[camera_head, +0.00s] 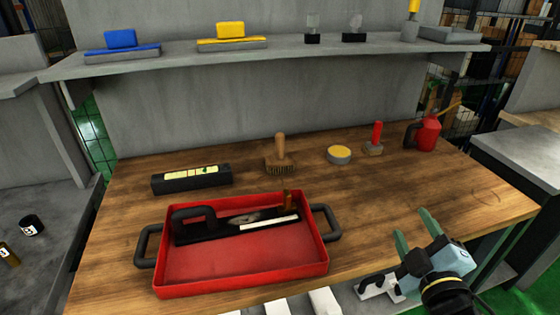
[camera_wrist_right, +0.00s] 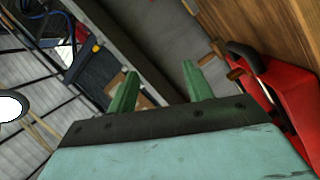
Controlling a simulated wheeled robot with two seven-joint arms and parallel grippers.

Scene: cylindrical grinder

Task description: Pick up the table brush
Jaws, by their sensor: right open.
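The table brush (camera_head: 280,157) stands upright on the wooden table behind the red tray, its wooden handle pointing up and its dark bristles down. My right gripper (camera_head: 416,228) is open and empty at the table's front right edge, well to the right of and nearer than the brush. In the right wrist view its two green fingers (camera_wrist_right: 163,92) are spread with nothing between them. My left gripper is not in view.
A red tray (camera_head: 245,272) with black handles holds a black tool and stands at the front of the table (camera_head: 440,180). A black box (camera_head: 192,180), a round yellow-topped tin (camera_head: 339,155), a red-handled tool (camera_head: 376,138) and a red oil can (camera_head: 424,134) stand around the brush.

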